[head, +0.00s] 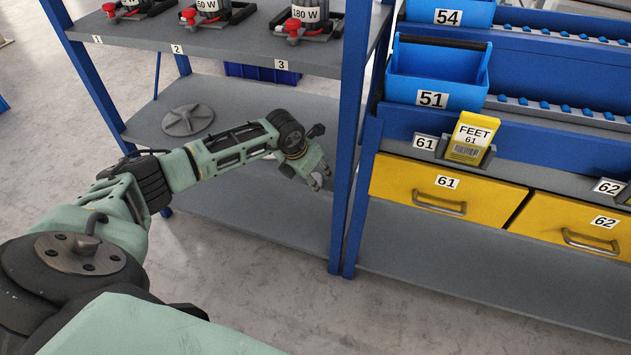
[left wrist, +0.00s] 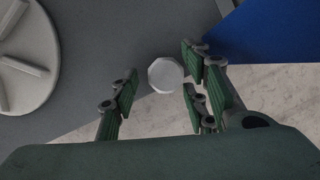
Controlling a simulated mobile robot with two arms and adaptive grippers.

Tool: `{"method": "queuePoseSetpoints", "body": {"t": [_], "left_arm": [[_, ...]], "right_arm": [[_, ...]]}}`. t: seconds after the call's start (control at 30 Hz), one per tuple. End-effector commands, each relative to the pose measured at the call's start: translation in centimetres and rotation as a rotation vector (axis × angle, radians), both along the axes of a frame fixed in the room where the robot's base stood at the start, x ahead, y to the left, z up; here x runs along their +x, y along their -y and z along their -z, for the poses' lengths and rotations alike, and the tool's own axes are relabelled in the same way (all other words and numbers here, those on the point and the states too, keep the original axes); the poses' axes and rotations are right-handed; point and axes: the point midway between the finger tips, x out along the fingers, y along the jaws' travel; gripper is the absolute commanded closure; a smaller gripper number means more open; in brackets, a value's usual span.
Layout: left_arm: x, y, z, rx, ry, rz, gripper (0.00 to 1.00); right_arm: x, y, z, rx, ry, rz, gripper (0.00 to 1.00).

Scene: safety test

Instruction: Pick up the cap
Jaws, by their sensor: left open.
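A small pale, many-sided round piece, likely the cap (left wrist: 165,75), shows in the left wrist view between and slightly beyond my fingertips, over the grey shelf. A gap separates it from the left finger; the right fingers are close beside it. I cannot tell whether they touch. My left gripper (head: 316,178) is open above the lower shelf near the blue post, and its fingers show in the left wrist view (left wrist: 158,95). The gripper mostly hides the small piece in the head view. My right gripper is not in view.
A blue post (head: 353,130) stands close to the right. Yellow drawers (head: 447,190) lie beyond it. The upper shelf (head: 235,45) holds red-and-black devices.

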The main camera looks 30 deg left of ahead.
Motion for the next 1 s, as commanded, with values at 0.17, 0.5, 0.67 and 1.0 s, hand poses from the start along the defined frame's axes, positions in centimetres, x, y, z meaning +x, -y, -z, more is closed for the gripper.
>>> {"method": "queuePoseSetpoints", "body": {"t": [0.17, 0.5, 0.67, 1.0], "left_arm": [[0.1, 0.0, 0.1, 0.001, 0.001, 0.0, 0.58], [0.0, 0.0, 0.1, 0.001, 0.0, 0.0, 0.82], [0.0, 0.0, 0.1, 0.001, 0.0, 0.0, 0.87], [0.1, -0.1, -2.6, 0.001, 0.004, -0.001, 0.87]], "right_arm": [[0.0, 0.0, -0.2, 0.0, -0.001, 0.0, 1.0], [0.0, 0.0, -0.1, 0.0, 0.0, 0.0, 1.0], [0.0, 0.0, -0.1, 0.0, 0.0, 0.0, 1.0], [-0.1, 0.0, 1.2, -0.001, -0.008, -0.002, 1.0]]}}
